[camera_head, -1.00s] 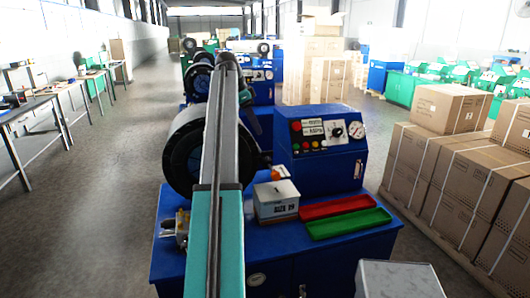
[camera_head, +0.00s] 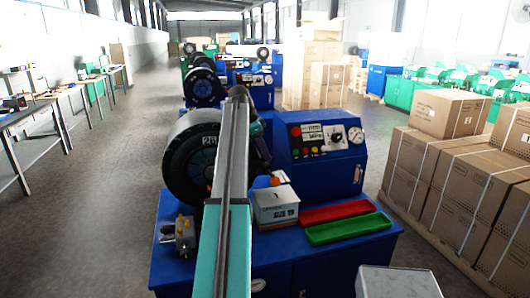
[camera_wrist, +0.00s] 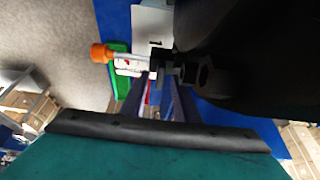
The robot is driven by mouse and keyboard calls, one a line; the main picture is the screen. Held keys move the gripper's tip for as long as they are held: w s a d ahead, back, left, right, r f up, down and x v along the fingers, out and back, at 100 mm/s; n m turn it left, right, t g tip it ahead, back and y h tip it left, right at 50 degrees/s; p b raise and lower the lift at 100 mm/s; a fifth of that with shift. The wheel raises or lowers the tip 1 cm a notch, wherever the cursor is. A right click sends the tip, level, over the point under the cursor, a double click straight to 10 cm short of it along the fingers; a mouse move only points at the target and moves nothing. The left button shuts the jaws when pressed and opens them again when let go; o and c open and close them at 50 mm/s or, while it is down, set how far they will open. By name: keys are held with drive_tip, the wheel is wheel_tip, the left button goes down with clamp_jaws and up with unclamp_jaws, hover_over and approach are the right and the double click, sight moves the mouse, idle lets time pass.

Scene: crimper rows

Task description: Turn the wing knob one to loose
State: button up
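A blue crimper (camera_head: 320,160) stands before me. Its sloped panel carries a black knob (camera_head: 336,138) on a white plate; I cannot tell whether this is wing knob one. My gripper (camera_head: 262,155) hangs from the far end of my arm, between the big black crimping head (camera_head: 195,160) and the panel, mostly hidden by the arm. In the wrist view, a small black knob-like part (camera_wrist: 198,70) sticks out in front of a large dark shape. Whether my gripper touches it is unclear.
A white box (camera_head: 276,208) stands on the blue bench, with a red tray (camera_head: 338,211) and a green tray (camera_head: 348,228) beside it. An orange-capped white bottle (camera_wrist: 115,57) shows in the wrist view. Cartons (camera_head: 455,185) stack at the right.

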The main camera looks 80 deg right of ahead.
drive_tip(key=shift+f, duration=0.2)
clamp_jaws()
